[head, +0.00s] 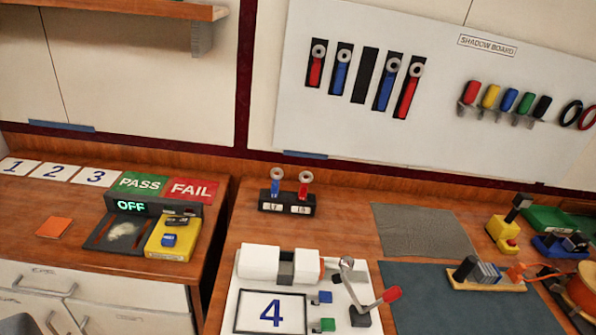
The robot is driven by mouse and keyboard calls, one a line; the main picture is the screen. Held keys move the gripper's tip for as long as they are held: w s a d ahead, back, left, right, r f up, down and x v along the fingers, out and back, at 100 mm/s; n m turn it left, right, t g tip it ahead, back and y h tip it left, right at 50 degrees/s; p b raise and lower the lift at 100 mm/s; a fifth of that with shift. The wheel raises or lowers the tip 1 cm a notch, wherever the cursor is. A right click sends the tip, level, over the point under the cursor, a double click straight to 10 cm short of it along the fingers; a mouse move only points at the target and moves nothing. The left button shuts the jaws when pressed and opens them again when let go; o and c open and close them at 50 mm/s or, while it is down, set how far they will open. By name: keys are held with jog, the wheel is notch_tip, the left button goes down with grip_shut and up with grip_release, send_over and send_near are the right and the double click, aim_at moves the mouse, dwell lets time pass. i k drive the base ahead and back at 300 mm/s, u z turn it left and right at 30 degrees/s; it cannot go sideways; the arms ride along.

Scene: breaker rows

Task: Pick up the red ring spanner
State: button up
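A red ring spanner (304,188) with a silver ring head stands upright in a small black stand (268,205), beside a blue ring spanner (276,187). The stand has white number labels; the one under the red spanner seems to read 13. Two more red-handled ring spanners hang on the white shadow board: one at the left end of the row (316,68) and a larger one at the right end (407,97). Blue ones hang between them, with an empty black outline (364,75) in the middle. My gripper is not in view.
A white fixture with a red-handled lever (391,294) and a card marked 4 (271,312) stands in front of the stand. Grey mats (425,230) lie to the right. A lower side bench with PASS and FAIL cards (192,189) is left, across a gap.

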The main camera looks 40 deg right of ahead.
aim_at(303, 189)
jog(key=z, duration=0.45)
jog(key=i, duration=1.15)
jog(key=z, duration=0.7)
jog(key=k, duration=0.75)
jog(key=z, duration=0.2)
jog(key=i, duration=0.8)
jog(key=u, duration=0.05)
